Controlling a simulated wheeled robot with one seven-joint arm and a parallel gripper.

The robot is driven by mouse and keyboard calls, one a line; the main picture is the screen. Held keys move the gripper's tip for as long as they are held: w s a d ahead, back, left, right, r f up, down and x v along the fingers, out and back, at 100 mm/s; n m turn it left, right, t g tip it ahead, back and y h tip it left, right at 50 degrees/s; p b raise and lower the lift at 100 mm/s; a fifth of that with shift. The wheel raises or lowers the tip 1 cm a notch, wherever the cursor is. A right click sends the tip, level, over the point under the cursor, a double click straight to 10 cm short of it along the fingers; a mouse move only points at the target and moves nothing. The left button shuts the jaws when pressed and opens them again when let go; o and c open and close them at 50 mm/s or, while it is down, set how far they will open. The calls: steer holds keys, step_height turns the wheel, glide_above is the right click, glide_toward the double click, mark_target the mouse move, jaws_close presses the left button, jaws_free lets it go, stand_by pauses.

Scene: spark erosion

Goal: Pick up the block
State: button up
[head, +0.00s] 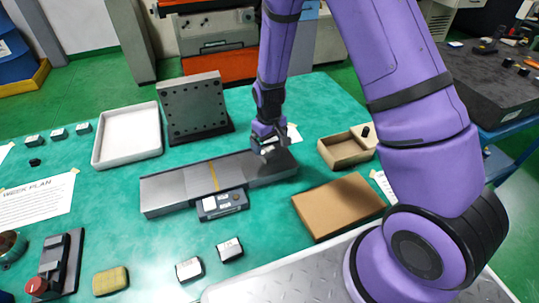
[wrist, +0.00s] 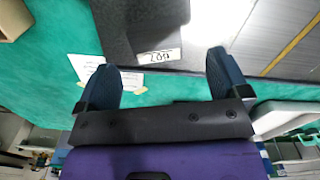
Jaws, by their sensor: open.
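A dark grey block (wrist: 140,28) with a white label that seems to read "L07" shows close up in the wrist view, between and beyond my fingertips. In the head view it is mostly hidden by my gripper (head: 267,142), which hangs low over the right end of a long steel plate (head: 165,190). In the wrist view the two blue-black fingers of my gripper (wrist: 160,66) are apart, with nothing between them pressed by either pad. I cannot tell how far the fingers are from the block's sides.
The plate has a yellow stripe and a labelled device (head: 222,205) in front. Similar labelled blocks (head: 189,269) lie elsewhere on the green table. A cardboard box (head: 338,205), an open wooden tray (head: 345,152), a white tray (head: 127,158) and a holed angle plate (head: 195,135) stand around.

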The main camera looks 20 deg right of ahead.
mark_target(270, 152)
steer(key=shift+w+d+f, duration=0.1)
steer(key=shift+f, duration=1.15)
steer(key=shift+w+d+f, duration=0.1)
steer(key=shift+f, duration=1.15)
steer(key=c, duration=1.3)
steer(key=shift+c, duration=0.2)
steer(key=shift+r, duration=0.15)
